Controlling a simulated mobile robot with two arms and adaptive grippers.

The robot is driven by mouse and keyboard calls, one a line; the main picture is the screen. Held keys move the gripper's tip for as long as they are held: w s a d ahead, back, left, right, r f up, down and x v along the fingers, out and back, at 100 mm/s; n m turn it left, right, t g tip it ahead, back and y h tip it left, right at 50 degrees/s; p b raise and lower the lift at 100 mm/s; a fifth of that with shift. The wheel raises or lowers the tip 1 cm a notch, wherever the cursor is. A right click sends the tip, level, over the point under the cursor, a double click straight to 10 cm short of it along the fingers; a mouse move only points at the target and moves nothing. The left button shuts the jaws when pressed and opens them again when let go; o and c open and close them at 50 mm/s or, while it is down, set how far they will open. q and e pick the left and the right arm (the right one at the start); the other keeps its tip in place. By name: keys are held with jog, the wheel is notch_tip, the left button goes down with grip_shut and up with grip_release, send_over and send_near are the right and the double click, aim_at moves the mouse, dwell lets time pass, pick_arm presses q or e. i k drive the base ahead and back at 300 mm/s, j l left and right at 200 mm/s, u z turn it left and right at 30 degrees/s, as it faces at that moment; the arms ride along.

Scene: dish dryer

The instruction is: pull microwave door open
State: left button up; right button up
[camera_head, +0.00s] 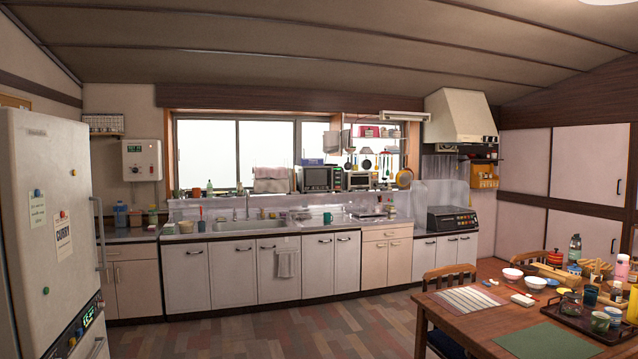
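A small grey microwave (318,178) with a dark front stands on the ledge behind the counter, below the window's right part. Its door looks shut, but it is too small to tell surely. A smaller oven-like appliance (358,181) stands just to its right. The microwave is far off, across the room. Neither of my grippers is in view.
A white fridge (45,200) stands close at the left. A dining table (462,321) with dishes and chairs (448,278) fills the lower right. The counter with a sink (249,225) runs along the back wall. The floor (260,335) between is clear.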

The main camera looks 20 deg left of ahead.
aim_at(314, 178)
jog(key=i+j+u, duration=0.2)
jog(key=i, duration=0.2)
jog(key=i+u, duration=0.25)
jog(key=i, duration=0.2)
jog(key=i+u, duration=0.2)
jog(key=i, duration=4.3)
